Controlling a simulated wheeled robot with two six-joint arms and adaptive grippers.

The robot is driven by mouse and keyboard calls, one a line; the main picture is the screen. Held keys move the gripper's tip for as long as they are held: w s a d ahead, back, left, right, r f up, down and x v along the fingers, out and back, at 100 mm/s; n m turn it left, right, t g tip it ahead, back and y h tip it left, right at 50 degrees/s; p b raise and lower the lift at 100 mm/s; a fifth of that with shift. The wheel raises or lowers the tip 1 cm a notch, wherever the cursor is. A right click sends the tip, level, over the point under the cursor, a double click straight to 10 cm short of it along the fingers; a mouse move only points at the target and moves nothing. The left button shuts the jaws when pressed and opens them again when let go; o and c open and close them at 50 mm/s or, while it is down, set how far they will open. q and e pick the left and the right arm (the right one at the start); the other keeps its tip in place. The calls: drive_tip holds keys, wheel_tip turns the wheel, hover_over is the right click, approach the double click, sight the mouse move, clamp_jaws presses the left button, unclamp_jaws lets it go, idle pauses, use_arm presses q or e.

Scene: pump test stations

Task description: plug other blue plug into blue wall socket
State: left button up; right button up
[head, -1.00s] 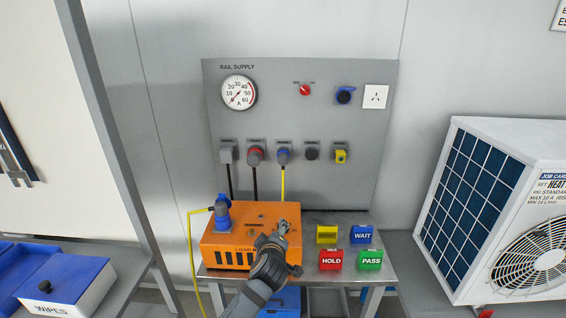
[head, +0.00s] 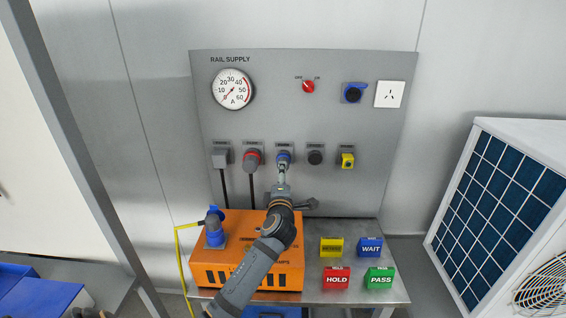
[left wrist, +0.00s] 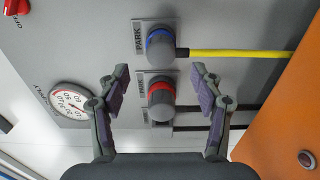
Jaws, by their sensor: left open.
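A blue plug (head: 284,156) sits in a PARK holder on the grey panel. It also shows in the left wrist view (left wrist: 160,42) with its yellow cable leading right. My left gripper (head: 283,175) is in front of the panel, just below this plug. In the left wrist view my left gripper (left wrist: 160,78) is open and empty, with the plug beyond its fingertips. I see no contact. The blue wall socket (head: 353,94), with a blue lid, is at the panel's upper right. Another blue plug (head: 215,230) stands in the orange load box (head: 205,269).
A red plug (head: 252,158) and a grey plug (head: 220,157) are parked left of the blue one. A black fitting (head: 315,156) and a yellow one (head: 347,160) are to its right. A gauge (head: 233,90), red switch (head: 308,87) and white outlet (head: 390,94) are above.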

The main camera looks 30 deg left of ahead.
use_arm(q)
drive_tip(key=x, duration=0.2)
drive_tip(key=b+x, duration=0.1)
drive_tip(key=x, duration=0.2)
drive_tip(key=b+x, duration=0.1)
drive_tip(key=x, duration=0.2)
drive_tip(key=shift+f, duration=0.3)
drive_tip(key=shift+w+a+r, duration=0.2)
drive_tip(key=shift+w+a, duration=0.1)
drive_tip(key=shift+w, duration=0.25)
use_arm(e)
drive_tip(key=shift+w+a+f, duration=0.25)
drive_tip(key=shift+w+f, duration=0.05)
drive_tip(key=shift+f, duration=0.3)
drive_tip(key=shift+w+a+f, duration=0.2)
drive_tip(key=shift+w+f, duration=0.1)
drive_tip(key=shift+f, duration=0.3)
drive_tip(key=shift+d, duration=0.3)
use_arm(q)
drive_tip(key=shift+b, duration=0.35)
use_arm(e)
drive_tip(key=shift+f, duration=0.15)
use_arm(q)
drive_tip(key=shift+b, duration=0.4)
use_arm(e)
drive_tip(key=shift+f, duration=0.4)
drive_tip(key=shift+a, duration=0.2)
drive_tip(key=shift+f, duration=0.2)
